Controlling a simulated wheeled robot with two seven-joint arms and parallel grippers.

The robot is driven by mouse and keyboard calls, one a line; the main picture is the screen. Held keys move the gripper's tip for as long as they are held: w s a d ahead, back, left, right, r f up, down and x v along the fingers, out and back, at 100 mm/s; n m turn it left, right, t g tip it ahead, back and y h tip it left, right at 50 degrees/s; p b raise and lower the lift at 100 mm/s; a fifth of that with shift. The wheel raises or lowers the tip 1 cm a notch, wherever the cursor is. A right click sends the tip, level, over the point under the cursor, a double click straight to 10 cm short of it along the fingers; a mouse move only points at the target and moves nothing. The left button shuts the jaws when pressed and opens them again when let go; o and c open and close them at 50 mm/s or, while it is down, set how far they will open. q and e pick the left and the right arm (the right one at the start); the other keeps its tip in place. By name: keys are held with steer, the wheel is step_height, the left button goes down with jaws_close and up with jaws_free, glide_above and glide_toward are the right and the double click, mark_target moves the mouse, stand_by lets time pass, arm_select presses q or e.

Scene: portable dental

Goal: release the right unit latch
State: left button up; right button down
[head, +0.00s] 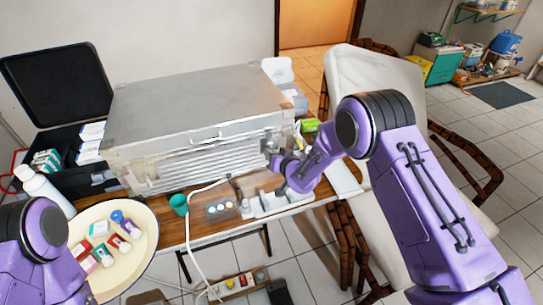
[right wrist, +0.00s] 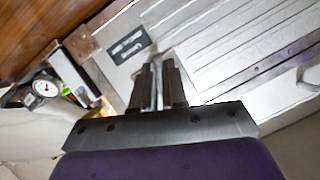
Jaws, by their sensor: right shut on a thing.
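The unit is a large silver metal case (head: 195,105) on the wooden table, with a ribbed front and a closed lid. My right gripper (head: 271,152) is at the right end of its front, where the right latch sits. In the right wrist view, the gripper (right wrist: 160,68) has its two dark fingers close together against the case's pale face (right wrist: 215,50). The fingers are shut on the latch, a thin light piece (right wrist: 154,88) that they mostly hide. My left arm shows at the lower left, but its gripper is out of view.
A cream round tray (head: 140,255) with small bottles and boxes stands at the left. A green cup (head: 179,204) and a white hose (head: 188,235) are in front of the case. An open black case (head: 60,85) is behind left. A round gauge (right wrist: 45,88) shows beside the unit.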

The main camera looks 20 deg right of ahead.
steer(key=shift+w+d+r+n+h+b, duration=0.15)
steer(key=shift+n+h+b, duration=0.1)
steer(key=shift+n+h, duration=0.4)
steer(key=shift+d+r+n+h+b, duration=0.2)
steer(key=shift+n+h, duration=0.25)
steer(key=shift+n, duration=0.4)
steer(key=c, duration=1.2)
jaws_free()
steer(key=shift+f, duration=0.1)
steer(key=shift+o, duration=0.2)
steer(key=shift+f, duration=0.1)
steer(key=shift+a, duration=0.1)
steer(key=b+v, duration=0.1)
steer(key=v, duration=0.9)
steer(key=shift+s, duration=0.3)
